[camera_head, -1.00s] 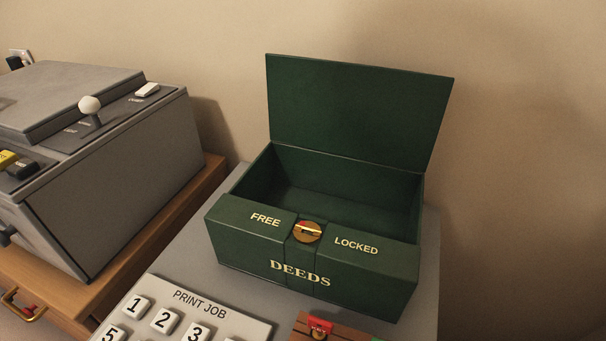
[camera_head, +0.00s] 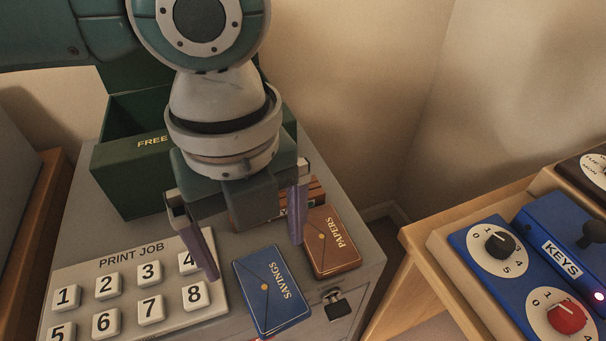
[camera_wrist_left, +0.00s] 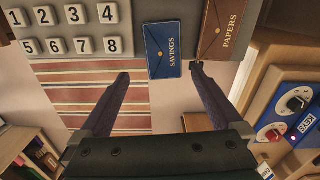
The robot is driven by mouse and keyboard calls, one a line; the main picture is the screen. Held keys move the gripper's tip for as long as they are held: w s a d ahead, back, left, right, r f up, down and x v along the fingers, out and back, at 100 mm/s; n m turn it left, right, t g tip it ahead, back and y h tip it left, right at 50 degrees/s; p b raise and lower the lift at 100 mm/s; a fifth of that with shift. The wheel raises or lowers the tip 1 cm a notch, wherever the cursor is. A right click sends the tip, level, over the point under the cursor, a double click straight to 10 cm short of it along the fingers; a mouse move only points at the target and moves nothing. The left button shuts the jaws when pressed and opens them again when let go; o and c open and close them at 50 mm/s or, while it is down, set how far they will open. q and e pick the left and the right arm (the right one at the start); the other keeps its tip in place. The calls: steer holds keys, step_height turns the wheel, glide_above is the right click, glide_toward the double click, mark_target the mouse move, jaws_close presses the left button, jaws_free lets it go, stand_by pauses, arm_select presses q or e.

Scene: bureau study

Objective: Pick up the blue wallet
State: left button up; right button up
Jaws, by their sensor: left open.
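The blue wallet (camera_head: 271,291), lettered SAVINGS, lies flat on the grey cabinet top near its front edge, just right of the keypad. It also shows in the left wrist view (camera_wrist_left: 162,50), beyond and between my spread fingers. My left gripper (camera_head: 252,262) is open and empty, pointing down above and behind the wallet, with one finger over the keypad's right side and the other by the brown wallet. No contact with the blue wallet shows. My right gripper is in neither view.
The brown PAPERS wallet (camera_head: 331,241) lies close on the right of the blue one. The PRINT JOB keypad (camera_head: 126,297) is on the left. The green deeds box (camera_head: 122,185) stands open behind, partly hidden by my arm. A control desk (camera_head: 444,247) is at right.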

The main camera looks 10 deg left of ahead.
mark_target(268, 285)
arm_select(q)
step_height(268, 285, down, 4)
steer(key=shift+w+r+b, duration=0.1)
steer(key=shift+w+b, duration=0.05)
steer(key=shift+b, duration=0.3)
step_height(268, 285, down, 6)
steer(key=shift+w+d+r+b, duration=0.1)
steer(key=shift+d+r+b, duration=0.1)
steer(key=shift+b, duration=0.65)
steer(key=shift+r, duration=0.1)
steer(key=c, duration=1.2)
